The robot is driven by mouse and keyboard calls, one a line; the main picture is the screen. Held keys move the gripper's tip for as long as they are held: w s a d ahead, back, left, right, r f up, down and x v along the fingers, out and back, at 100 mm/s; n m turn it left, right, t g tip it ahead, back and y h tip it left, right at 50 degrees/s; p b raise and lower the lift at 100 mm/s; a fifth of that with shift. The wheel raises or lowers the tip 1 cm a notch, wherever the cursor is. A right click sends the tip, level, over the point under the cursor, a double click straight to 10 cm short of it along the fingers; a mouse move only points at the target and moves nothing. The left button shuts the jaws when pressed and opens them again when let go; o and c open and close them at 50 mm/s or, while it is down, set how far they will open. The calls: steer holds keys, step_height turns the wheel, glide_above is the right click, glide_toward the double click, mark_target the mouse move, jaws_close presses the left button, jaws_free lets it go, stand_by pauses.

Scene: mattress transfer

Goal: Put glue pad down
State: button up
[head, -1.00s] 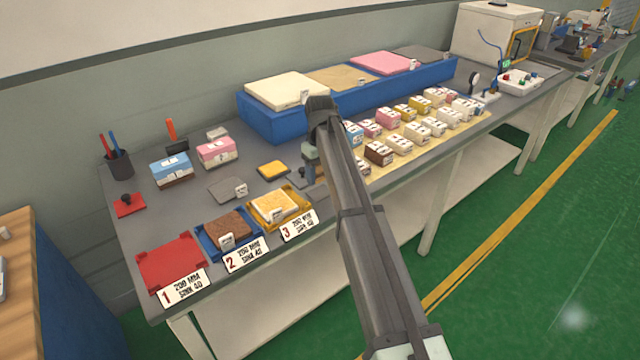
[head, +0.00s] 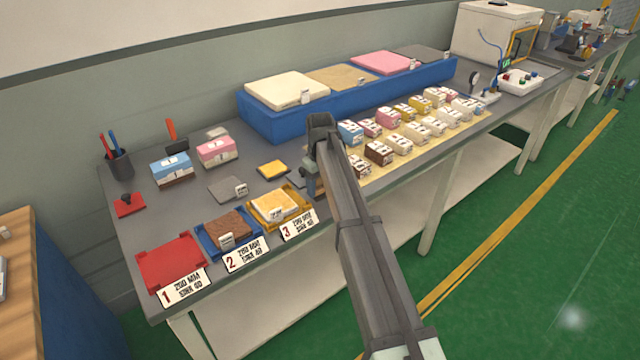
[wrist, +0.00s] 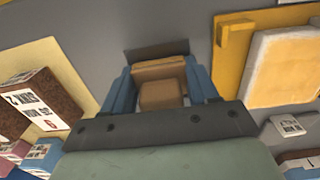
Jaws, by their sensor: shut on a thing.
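My gripper (wrist: 160,90) has blue fingers shut on a tan-brown block, which I take to be the glue pad (wrist: 160,72). It is held over the grey bench top. A dark grey rectangle shows just beyond it in the wrist view; I cannot tell if it is a pad or a shadow. I cannot tell whether the block touches the bench. In the head view my gripper (head: 311,184) is low beside the right side of yellow tray 3 (head: 305,203), and my arm hides the block.
Yellow tray 3, with a cream slab, is right of my gripper in the wrist view (wrist: 232,50). Labelled blocks stand on a cream mat (head: 425,146) to the right in the head view. Blue tray 2 (head: 206,240) and red tray 1 (head: 170,262) line the front left.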

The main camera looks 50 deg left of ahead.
steer(key=shift+f, duration=0.15)
steer(key=o, duration=1.3)
steer(key=shift+f, duration=0.1)
steer(key=shift+o, duration=0.5)
steer(key=shift+s+d, duration=0.1)
steer(key=shift+s+f, duration=0.1)
steer(key=shift+s, duration=0.1)
step_height(320, 180, up, 15)
steer(key=shift+w+a, duration=0.2)
steer(key=shift+w, duration=0.2)
steer(key=shift+d, duration=0.1)
